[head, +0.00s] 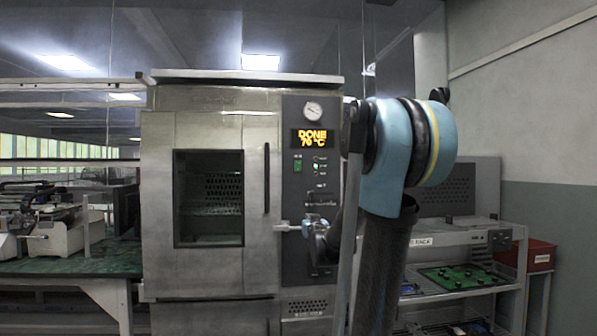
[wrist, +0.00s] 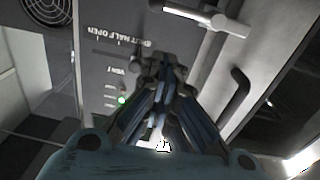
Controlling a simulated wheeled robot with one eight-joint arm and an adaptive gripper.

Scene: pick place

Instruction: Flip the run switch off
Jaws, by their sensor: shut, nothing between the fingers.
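The oven (head: 210,110) has a dark control panel (head: 290,260) right of its door. A green switch (head: 298,165), likely the run switch, sits below the display (head: 312,138), which reads DONE 70 °C. I cannot read a label on it. My gripper (head: 312,232) is in front of the lower panel, partly hidden by my arm, below the green switch. In the wrist view my gripper (wrist: 160,68) is shut and empty, its tips over the panel near the vent markings. A small green light (wrist: 122,100) glows left of the fingers. The switch cannot be made out there.
A metal latch handle (wrist: 205,15) sticks out close beyond the fingertips. The door's black vertical handle (head: 267,178) is left of the panel. A round gauge (head: 312,110) is above the display. A bench (head: 90,265) stands left, a shelf rack (head: 460,290) right.

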